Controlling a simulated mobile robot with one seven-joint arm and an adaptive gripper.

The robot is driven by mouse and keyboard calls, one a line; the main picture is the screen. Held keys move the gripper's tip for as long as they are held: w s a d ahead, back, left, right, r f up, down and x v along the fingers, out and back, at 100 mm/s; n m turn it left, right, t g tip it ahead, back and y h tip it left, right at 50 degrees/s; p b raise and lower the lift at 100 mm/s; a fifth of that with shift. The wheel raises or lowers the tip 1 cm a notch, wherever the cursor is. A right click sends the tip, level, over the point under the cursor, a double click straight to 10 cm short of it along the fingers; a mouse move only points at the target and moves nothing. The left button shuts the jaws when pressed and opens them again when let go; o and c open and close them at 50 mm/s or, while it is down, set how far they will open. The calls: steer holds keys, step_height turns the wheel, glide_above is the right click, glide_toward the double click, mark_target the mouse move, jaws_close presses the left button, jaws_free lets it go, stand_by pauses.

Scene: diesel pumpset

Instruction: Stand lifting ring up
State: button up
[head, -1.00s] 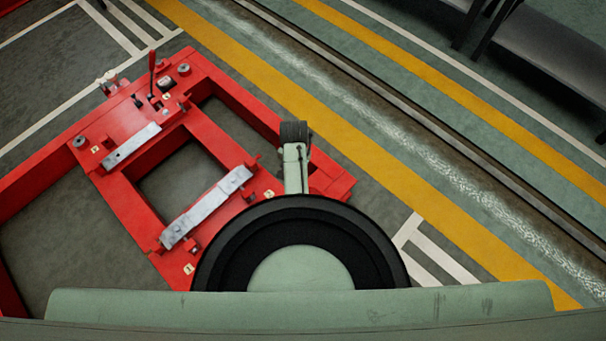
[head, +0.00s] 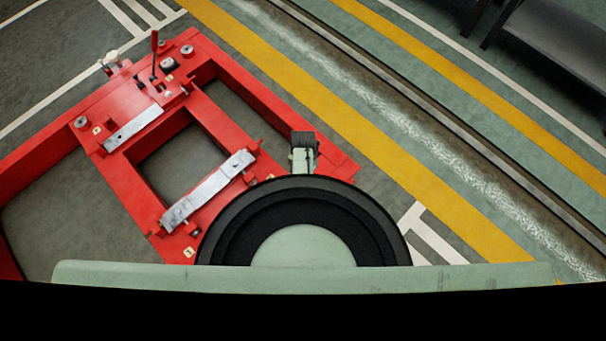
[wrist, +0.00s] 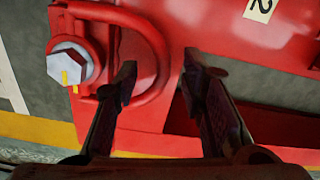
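The lifting ring (wrist: 160,65) is a red loop in the wrist view, curving around to the right of a large silver hex bolt (wrist: 72,64) with yellow marks. It lies close against the red frame (wrist: 220,30). My gripper (wrist: 160,78) is open, with its two dark fingers apart. The ring's right bend shows between and just beyond the fingertips; I cannot tell whether they touch it. In the head view my forearm end (head: 304,150) is over the right end of the red frame (head: 205,110), and the ring cannot be made out there.
The frame has open bays, two silver bars (head: 208,190) and a red upright lever (head: 154,55). A yellow floor stripe (head: 330,110) and a rail groove (head: 420,110) run past its right side. A dark bench (head: 550,40) stands at the top right.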

steer(key=shift+c, duration=0.4)
jaws_close()
steer(key=shift+s+d, duration=0.1)
steer(key=shift+d, duration=0.05)
stand_by(0.4)
